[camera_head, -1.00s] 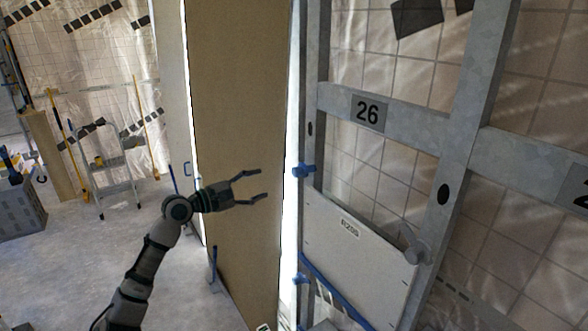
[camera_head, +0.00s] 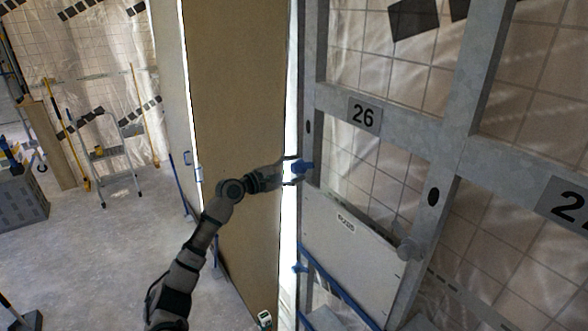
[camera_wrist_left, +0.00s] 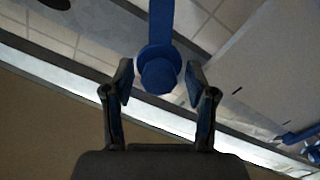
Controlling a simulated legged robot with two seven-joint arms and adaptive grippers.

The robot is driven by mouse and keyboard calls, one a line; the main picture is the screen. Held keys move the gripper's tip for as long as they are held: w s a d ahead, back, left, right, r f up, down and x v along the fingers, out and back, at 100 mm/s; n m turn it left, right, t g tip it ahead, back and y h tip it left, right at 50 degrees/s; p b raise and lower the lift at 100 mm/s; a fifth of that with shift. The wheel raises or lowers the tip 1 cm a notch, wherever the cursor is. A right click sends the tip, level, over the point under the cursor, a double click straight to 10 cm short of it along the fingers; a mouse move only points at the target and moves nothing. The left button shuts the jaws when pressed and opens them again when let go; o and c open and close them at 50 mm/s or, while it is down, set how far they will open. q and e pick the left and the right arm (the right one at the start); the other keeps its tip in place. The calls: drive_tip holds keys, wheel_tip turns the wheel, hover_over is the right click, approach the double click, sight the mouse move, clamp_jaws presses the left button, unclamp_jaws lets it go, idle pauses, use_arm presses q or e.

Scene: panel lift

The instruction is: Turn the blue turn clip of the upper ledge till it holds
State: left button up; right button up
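The blue turn clip (camera_head: 304,166) sits on the grey metal upright at the upper left corner of the white panel (camera_head: 345,243). My left gripper (camera_head: 292,165) is right at it in the head view. In the left wrist view, the clip's round knob (camera_wrist_left: 158,76) lies between the two open fingertips (camera_wrist_left: 158,84) of that gripper, with a gap on each side. The clip's blue bar runs up from the knob in that view. The right gripper is not in view.
The grey frame (camera_head: 437,190) with a plate marked 26 surrounds the panel. A second blue clip (camera_head: 299,268) sits lower on the upright, beside a blue ledge (camera_head: 338,287). A tall tan board (camera_head: 236,120) stands behind my left arm. A stepladder (camera_head: 103,155) stands far left.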

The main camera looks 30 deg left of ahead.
use_arm(q)
clamp_jaws()
